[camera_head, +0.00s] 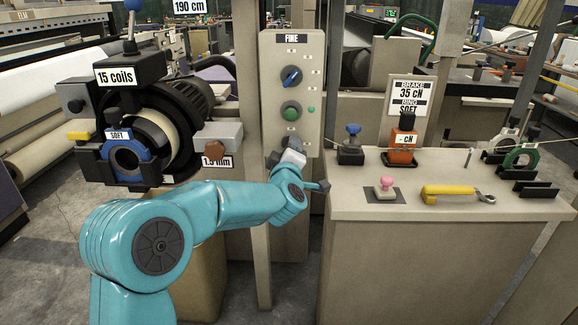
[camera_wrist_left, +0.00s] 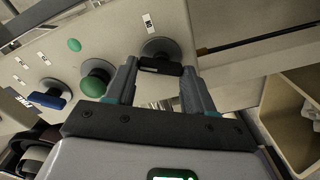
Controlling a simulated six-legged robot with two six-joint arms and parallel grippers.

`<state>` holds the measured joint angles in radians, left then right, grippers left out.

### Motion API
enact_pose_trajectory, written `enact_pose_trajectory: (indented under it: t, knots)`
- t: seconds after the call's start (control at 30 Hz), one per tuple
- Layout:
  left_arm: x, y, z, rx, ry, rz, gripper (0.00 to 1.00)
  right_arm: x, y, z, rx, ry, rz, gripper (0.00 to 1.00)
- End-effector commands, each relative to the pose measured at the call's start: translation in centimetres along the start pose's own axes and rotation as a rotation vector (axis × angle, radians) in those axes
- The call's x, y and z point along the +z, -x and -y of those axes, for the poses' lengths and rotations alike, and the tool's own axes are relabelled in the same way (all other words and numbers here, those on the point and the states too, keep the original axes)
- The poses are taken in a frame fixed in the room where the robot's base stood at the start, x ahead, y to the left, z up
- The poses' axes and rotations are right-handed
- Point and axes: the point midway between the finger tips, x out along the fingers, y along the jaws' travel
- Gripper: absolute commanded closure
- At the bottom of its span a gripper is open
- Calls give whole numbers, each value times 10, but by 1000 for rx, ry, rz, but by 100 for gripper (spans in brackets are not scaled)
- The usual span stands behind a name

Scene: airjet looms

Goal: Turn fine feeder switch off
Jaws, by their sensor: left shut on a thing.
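The beige FINE feeder panel (camera_head: 311,60) stands upright at the middle of the head view. It carries a blue rotary knob (camera_head: 291,77), a green push button (camera_head: 290,110) and a small green lamp (camera_head: 311,109). My left gripper (camera_head: 287,157) is at the panel's lower part and hides what is there. In the left wrist view, the fingers of my left gripper (camera_wrist_left: 158,72) are on either side of a black switch handle (camera_wrist_left: 161,67) on a round base and are shut on it. A small label sits beside the switch. My right gripper is not in view.
The blue knob (camera_wrist_left: 50,94) and green button (camera_wrist_left: 96,79) sit close to my left fingers. The feeder (camera_head: 155,130) stands left of the panel.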

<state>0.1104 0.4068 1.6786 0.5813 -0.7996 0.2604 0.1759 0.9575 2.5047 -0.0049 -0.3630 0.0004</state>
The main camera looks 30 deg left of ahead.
Motion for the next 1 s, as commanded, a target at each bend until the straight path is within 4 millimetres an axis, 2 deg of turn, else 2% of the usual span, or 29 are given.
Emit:
enact_pose_trajectory:
  t: [0.03,0.1,0.4,0.7,1.0]
  knots:
    - [2,0,4,5,44,-4,77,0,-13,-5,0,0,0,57]
    - [1,0,4,4,108,-4,77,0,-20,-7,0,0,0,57]
    - [0,0,3,5,341,-4,77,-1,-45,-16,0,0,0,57]
    - [0,0,2,4,476,-3,77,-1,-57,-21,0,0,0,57]
    - [-1,0,1,4,518,-3,77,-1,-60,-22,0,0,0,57]
